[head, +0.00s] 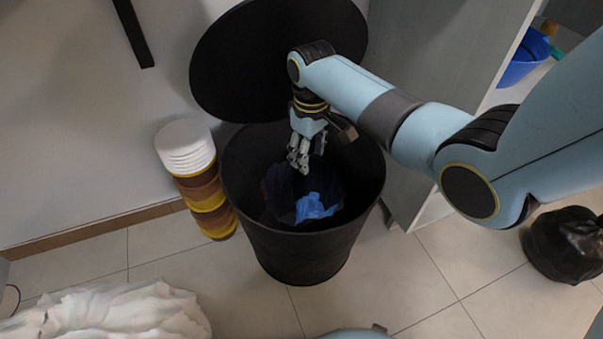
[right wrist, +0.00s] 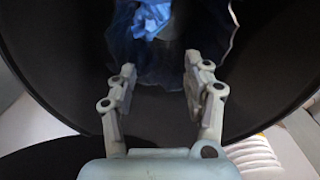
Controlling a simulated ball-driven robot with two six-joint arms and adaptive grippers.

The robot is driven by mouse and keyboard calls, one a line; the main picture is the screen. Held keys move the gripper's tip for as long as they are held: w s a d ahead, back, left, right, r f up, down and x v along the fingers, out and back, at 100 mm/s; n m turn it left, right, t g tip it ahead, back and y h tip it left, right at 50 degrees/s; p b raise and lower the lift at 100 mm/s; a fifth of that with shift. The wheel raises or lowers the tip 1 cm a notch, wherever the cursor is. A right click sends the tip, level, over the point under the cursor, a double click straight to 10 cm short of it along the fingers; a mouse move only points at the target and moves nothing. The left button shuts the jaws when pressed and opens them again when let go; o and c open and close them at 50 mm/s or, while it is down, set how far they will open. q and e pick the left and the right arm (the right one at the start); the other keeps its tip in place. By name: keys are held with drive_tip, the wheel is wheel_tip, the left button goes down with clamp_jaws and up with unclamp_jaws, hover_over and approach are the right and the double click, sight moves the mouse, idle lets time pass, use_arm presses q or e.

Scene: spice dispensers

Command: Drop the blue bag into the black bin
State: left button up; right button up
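The black bin (head: 300,255) stands on the tiled floor with its round lid (head: 225,65) raised behind it. The blue bag (head: 316,206) lies crumpled inside the bin, on a dark liner, towards the front. My right gripper (head: 299,165) reaches down over the bin opening, behind and above the bag. In the right wrist view its fingers (right wrist: 157,78) are apart with nothing between them, and the blue bag (right wrist: 152,20) lies beyond the fingertips, apart from them. My left gripper is not in either view.
A brown and yellow banded container with a white top (head: 186,147) stands close to the bin's left. A white plastic bag (head: 110,312) lies at lower left. A black bag (head: 568,243) sits on the floor at right. A grey cabinet (head: 425,165) stands right of the bin.

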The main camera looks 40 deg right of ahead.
wheel_tip(320, 180, up, 8)
drive_tip(key=shift+f, duration=0.25)
idle(0.5)
